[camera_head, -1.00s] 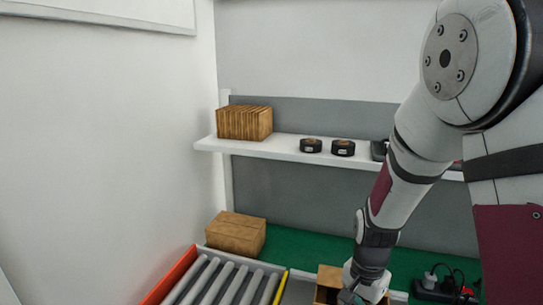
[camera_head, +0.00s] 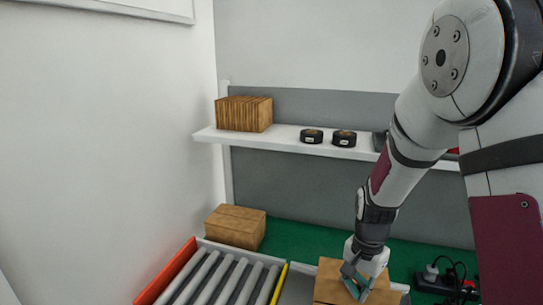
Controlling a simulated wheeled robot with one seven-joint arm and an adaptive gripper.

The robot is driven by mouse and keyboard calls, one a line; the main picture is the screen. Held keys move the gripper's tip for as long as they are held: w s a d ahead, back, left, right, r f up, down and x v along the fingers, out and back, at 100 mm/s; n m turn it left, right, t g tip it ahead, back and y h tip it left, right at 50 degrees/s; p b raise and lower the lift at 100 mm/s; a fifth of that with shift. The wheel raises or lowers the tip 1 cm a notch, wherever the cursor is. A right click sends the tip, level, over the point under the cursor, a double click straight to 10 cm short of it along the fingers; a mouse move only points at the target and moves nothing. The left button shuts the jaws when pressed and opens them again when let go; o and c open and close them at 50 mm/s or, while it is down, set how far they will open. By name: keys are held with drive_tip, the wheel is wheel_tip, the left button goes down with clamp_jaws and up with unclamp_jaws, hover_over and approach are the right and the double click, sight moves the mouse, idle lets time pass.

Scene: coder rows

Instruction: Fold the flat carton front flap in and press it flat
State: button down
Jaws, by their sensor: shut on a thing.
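The brown carton (camera_head: 328,283) stands at the bottom of the view, right of the roller conveyor, cut off by the lower edge. A tan cardboard surface shows on its top, and its inside is not visible. My gripper (camera_head: 357,291) points down over the carton with its fingers at the cardboard. It is shut on the carton's front flap as far as I can tell; the fingertips and the flap's edge are partly hidden.
A closed box (camera_head: 236,227) sits on the green bench (camera_head: 300,238) at the back left. A roller conveyor (camera_head: 222,280) has orange and yellow rails. The shelf (camera_head: 285,143) holds folded cardboard (camera_head: 244,114) and two tape rolls (camera_head: 327,137). A power strip (camera_head: 440,288) lies at right.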

drive_tip(key=w+d+b, duration=0.1)
drive_tip(key=w+b, duration=0.1)
drive_tip(key=w, duration=0.4)
drive_tip(key=shift+d, duration=0.3)
idle(0.5)
drive_tip(key=shift+r+p, duration=1.25)
drive_tip(key=shift+r, duration=0.8)
